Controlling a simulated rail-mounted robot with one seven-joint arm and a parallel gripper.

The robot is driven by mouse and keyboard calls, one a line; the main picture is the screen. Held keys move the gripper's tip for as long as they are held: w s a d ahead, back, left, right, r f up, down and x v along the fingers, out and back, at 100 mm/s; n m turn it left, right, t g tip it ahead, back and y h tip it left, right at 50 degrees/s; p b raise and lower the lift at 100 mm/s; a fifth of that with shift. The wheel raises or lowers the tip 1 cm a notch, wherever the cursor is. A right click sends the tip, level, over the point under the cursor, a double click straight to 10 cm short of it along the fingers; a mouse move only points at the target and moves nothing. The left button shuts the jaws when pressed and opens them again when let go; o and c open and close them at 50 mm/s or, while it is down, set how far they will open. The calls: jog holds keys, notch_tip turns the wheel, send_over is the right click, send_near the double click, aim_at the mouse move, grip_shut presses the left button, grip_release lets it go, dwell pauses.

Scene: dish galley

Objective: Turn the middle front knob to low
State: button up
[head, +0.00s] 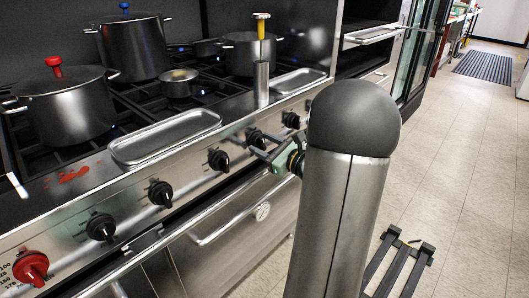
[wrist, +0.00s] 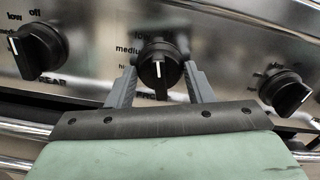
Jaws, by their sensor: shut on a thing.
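The middle front knob (wrist: 158,62) is round and black with a white pointer line. In the wrist view it sits at the centre of the panel, its line pointing about straight up. The labels low and medium show to its upper left and left; the lettering below it is partly covered. My gripper (wrist: 160,76) has one grey finger on each side of this knob and is shut on it. In the head view my gripper (head: 266,150) reaches the stove's front panel at a black knob (head: 257,138), partly hidden by the fingers.
A rear knob (wrist: 38,52) is close on the left and another knob (wrist: 287,92) on the right. More knobs line the panel, including a red one (head: 30,268). An oven handle (head: 215,232) runs below. Pots (head: 68,110) and trays (head: 165,135) stand above.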

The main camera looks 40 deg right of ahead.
jog(key=n+b, duration=0.2)
jog(key=shift+f+b, duration=0.25)
jog(key=shift+b, duration=0.1)
jog(key=shift+r+n+b, duration=0.1)
jog(key=shift+n+b, duration=0.6)
jog(key=shift+b, duration=0.05)
jog(key=shift+r, duration=0.15)
jog(key=o, duration=1)
jog(key=shift+s, duration=0.1)
jog(key=s, duration=0.5)
jog(key=s+d+p, duration=0.1)
jog(key=s, duration=0.5)
jog(key=s+d+p, duration=0.1)
jog(key=s, duration=0.5)
jog(key=shift+d, duration=0.25)
